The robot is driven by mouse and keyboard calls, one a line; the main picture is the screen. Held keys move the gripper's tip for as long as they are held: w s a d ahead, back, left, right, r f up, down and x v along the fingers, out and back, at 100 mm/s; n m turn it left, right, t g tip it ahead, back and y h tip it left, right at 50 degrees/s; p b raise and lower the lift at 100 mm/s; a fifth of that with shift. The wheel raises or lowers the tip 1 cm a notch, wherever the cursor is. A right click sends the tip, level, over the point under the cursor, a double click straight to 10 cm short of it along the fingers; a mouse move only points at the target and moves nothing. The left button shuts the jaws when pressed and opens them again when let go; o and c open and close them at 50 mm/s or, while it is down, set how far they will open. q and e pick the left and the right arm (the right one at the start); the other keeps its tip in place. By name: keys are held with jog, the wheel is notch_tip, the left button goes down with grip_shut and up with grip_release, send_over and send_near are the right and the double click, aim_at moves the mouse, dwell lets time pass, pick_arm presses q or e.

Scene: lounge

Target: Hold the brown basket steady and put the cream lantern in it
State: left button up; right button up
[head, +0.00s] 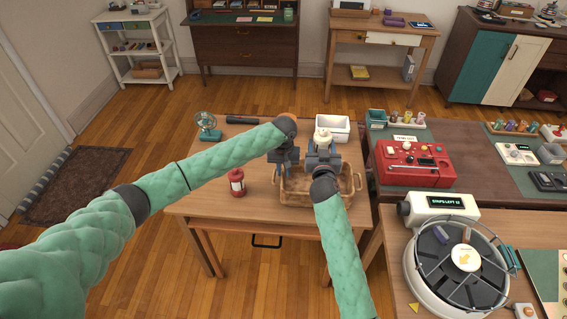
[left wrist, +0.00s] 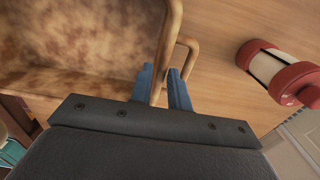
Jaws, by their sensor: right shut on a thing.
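The brown basket (head: 290,198) stands on the wooden table. The cream lantern (head: 322,136) is in my right gripper (head: 322,150), above the far part of the basket; the gripper hides its lower part. My left gripper (head: 285,162) is at the basket's left end. In the left wrist view its two blue fingers (left wrist: 164,88) stand apart on either side of the basket's handle (left wrist: 170,38). The basket's mottled brown inside (left wrist: 80,45) fills the upper left of that view.
A red lantern (head: 237,182) stands left of the basket, and it shows in the left wrist view (left wrist: 275,70). A white bin (head: 336,128), a teal fan (head: 208,125) and a dark cylinder (head: 240,120) are at the table's back. A red console (head: 412,163) is on the right-hand table.

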pick_arm(q)
jog(key=shift+f, duration=3.2)
grip_shut()
